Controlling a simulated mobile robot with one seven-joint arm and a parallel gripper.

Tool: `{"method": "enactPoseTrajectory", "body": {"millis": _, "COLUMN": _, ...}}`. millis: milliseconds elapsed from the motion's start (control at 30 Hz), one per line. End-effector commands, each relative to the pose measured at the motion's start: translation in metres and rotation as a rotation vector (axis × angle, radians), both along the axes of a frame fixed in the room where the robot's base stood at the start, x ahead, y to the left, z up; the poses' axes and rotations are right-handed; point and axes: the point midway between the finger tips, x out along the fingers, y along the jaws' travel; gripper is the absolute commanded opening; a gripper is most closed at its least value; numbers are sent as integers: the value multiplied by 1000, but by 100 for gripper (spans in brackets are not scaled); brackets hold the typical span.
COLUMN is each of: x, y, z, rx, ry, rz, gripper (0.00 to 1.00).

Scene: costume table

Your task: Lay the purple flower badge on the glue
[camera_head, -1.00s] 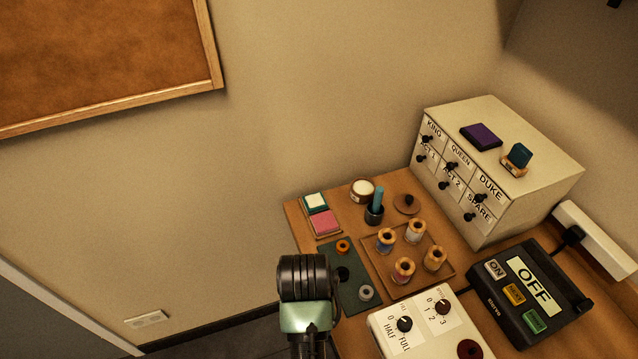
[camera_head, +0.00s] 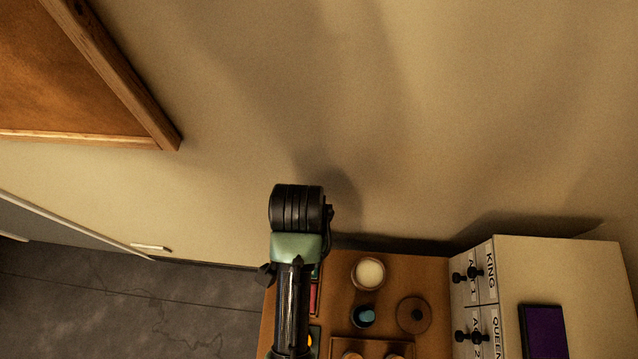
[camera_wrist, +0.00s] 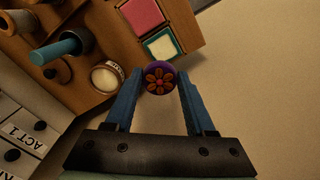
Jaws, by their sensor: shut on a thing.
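The purple flower badge (camera_wrist: 159,77), a small round disc with an orange flower, sits between my gripper's fingertips (camera_wrist: 159,74) in the wrist view. My gripper is shut on it, clear of the table. A round pot with a pale cream top (camera_head: 369,273), which looks like the glue, stands on the table in the head view. It also shows in the wrist view (camera_wrist: 107,79), just left of the left finger, apart from the badge. In the head view my arm hides the fingers and badge.
A blue stick in a dark cup (camera_head: 363,316) and a brown knobbed disc (camera_head: 413,314) stand near the pot. A labelled drawer cabinet (camera_head: 570,275) is at the right. A pink pad (camera_wrist: 142,13) and a green-rimmed white pad (camera_wrist: 161,43) lie near the table edge.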

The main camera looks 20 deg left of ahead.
Motion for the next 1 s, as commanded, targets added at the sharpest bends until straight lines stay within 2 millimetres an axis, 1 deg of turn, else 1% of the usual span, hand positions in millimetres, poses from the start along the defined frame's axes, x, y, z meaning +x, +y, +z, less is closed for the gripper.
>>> {"method": "enactPoseTrajectory", "body": {"millis": 33, "x": -6, "y": 4, "z": 3, "rx": 0, "ry": 3, "rz": -13, "gripper": 2}}
{"method": "enactPoseTrajectory", "body": {"millis": 100, "x": -10, "y": 6, "z": -1, "rx": 1, "ry": 5, "rz": -30, "gripper": 2}}
{"method": "enactPoseTrajectory", "body": {"millis": 167, "x": -11, "y": 7, "z": -10, "rx": 0, "ry": 7, "rz": -36, "gripper": 2}}
{"method": "enactPoseTrajectory", "body": {"millis": 333, "x": -11, "y": 7, "z": -41, "rx": 1, "ry": 5, "rz": -38, "gripper": 2}}
{"method": "enactPoseTrajectory", "body": {"millis": 567, "x": -10, "y": 7, "z": -64, "rx": 1, "ry": 4, "rz": -38, "gripper": 2}}
{"method": "enactPoseTrajectory", "body": {"millis": 733, "x": -11, "y": 7, "z": -88, "rx": 1, "ry": 5, "rz": -37, "gripper": 2}}
{"method": "enactPoseTrajectory", "body": {"millis": 833, "x": -11, "y": 7, "z": -95, "rx": 2, "ry": 2, "rz": -37, "gripper": 2}}
{"method": "enactPoseTrajectory", "body": {"millis": 1000, "x": -10, "y": 7, "z": -97, "rx": 2, "ry": 0, "rz": -37, "gripper": 2}}
